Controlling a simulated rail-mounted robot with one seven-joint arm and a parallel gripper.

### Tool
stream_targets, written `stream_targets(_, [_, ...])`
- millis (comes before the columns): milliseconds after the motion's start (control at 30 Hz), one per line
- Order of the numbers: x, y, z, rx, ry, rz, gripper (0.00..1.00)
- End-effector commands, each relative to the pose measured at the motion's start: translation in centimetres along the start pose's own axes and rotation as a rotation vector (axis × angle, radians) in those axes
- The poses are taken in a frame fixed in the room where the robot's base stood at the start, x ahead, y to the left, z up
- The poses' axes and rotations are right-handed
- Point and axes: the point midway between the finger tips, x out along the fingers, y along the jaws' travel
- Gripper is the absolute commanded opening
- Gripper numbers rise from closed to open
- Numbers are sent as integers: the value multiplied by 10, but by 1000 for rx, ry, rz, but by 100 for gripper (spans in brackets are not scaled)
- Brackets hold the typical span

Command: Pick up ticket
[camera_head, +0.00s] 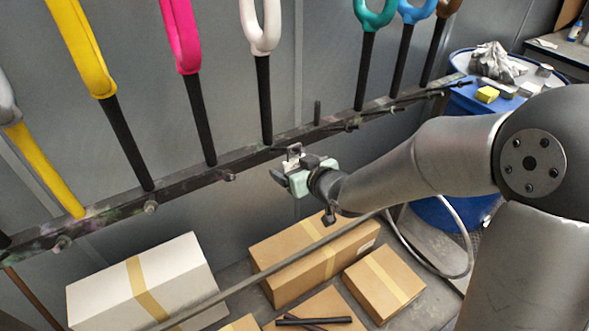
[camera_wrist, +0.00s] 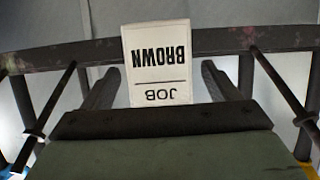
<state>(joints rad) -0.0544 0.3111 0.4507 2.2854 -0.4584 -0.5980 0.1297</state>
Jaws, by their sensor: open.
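The ticket (camera_wrist: 157,75) is a white card reading "JOB BROWN", upside down in the wrist view. It shows in front of the dark rail (camera_wrist: 222,41). My gripper (camera_wrist: 157,84) is open, with one dark finger on each side of the ticket and a gap visible on both sides. In the head view my gripper (camera_head: 287,166) is at the rail, below the white fork. A small pale patch of the ticket (camera_head: 291,166) shows there between the fingers; the rest is hidden by the gripper. I cannot tell how deep the ticket sits between the fingers.
Coloured forks, including a yellow one (camera_head: 82,55), a pink one (camera_head: 183,40) and a white one (camera_head: 261,30), stand along the rail (camera_head: 185,182). Cardboard boxes (camera_head: 383,284) and a white box (camera_head: 190,262) lie below. A blue drum (camera_head: 450,212) stands at the right.

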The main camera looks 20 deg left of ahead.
Motion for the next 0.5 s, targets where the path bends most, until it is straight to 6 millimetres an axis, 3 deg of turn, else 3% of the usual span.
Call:
stream_targets(267, [3, 0, 0, -1, 0, 1, 79])
stream_targets(400, [3, 0, 0, -1, 0, 0, 40])
stream_targets(433, [3, 0, 0, -1, 0, 0, 34])
stream_targets(500, [3, 0, 0, -1, 0, 0, 34])
